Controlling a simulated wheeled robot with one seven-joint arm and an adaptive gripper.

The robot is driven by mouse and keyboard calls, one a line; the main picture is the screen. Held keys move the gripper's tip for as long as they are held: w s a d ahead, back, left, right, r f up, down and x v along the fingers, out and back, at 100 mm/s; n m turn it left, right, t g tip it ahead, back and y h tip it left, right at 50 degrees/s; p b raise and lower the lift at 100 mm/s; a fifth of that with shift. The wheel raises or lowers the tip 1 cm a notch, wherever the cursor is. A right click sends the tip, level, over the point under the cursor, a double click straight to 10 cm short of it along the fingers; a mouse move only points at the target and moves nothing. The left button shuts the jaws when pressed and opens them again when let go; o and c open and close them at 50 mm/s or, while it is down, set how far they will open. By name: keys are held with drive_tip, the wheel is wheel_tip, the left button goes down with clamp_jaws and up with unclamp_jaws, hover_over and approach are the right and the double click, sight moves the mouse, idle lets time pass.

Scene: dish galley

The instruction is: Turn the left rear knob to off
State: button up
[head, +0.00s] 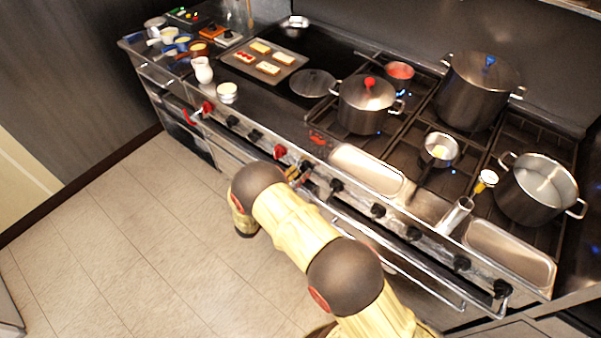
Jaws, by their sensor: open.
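A row of knobs runs along the stove's front panel. A red knob (280,151) sits just left of my gripper (298,173), and a black knob (336,185) sits to its right. Farther right are black knobs (378,210), (413,233) and more. To the left are black knobs (255,135) and a red one (207,107). No labels are readable, so I cannot tell which is the left rear knob. My gripper is small in view at the panel, partly hidden behind my arm, and open. Whether it touches a knob is unclear.
A lidded pot (365,105), a tall pot (476,95), a small saucepan (440,150) and an open pot (538,190) stand on the grates. Blue flames show at some burners. A rail (390,260) runs below the knobs. The floor at left is clear.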

drive_tip(key=shift+w+d, duration=0.4)
drive_tip(key=shift+w, duration=0.1)
drive_tip(key=c, duration=0.3)
drive_tip(key=c, duration=0.8)
drive_tip(key=shift+c, duration=0.3)
drive_tip(key=shift+m, duration=0.3)
drive_tip(key=m+b, duration=0.2)
drive_tip(key=m, duration=0.1)
drive_tip(key=shift+d+m+b, duration=0.1)
drive_tip(key=shift+m+b, duration=0.85)
drive_tip(key=shift+m, duration=0.65)
drive_tip(key=shift+r, duration=0.1)
